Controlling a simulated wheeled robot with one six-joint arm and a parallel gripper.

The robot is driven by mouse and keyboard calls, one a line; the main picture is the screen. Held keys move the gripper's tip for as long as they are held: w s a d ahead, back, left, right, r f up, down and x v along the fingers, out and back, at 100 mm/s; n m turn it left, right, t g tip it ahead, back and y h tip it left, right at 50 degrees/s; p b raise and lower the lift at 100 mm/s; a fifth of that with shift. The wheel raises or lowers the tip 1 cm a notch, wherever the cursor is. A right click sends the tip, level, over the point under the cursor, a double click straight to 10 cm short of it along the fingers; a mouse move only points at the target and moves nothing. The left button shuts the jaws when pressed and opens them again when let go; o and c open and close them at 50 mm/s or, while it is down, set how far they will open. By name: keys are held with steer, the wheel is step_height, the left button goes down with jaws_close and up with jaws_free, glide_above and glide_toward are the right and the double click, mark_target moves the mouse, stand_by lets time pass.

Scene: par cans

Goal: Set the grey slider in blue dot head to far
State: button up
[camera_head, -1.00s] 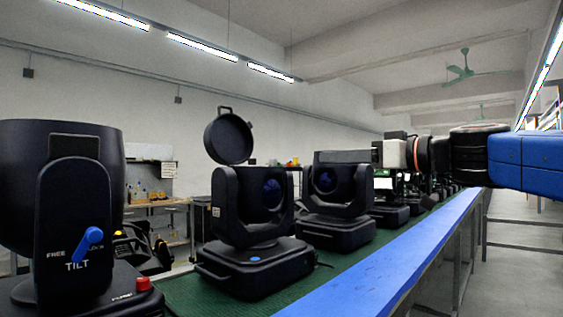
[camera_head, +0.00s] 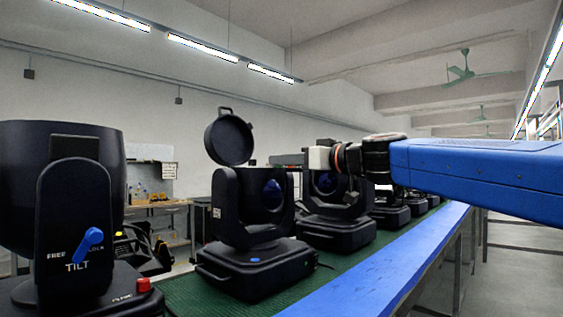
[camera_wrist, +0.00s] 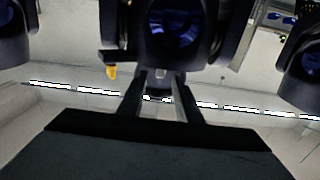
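The blue dot head (camera_head: 234,228) is a black moving light in the middle of the bench, with a blue dot (camera_head: 255,260) on its base. Its round lid (camera_head: 229,138) stands open above it.
A large black head (camera_head: 75,190) with a blue TILT lever (camera_head: 89,244) and red button (camera_head: 143,285) stands at near left. Another head (camera_head: 335,230) stands behind my gripper, with several more beyond. The green bench mat (camera_head: 185,297) has a blue edge (camera_head: 395,268).

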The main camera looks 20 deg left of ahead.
steer(key=shift+x, duration=0.85)
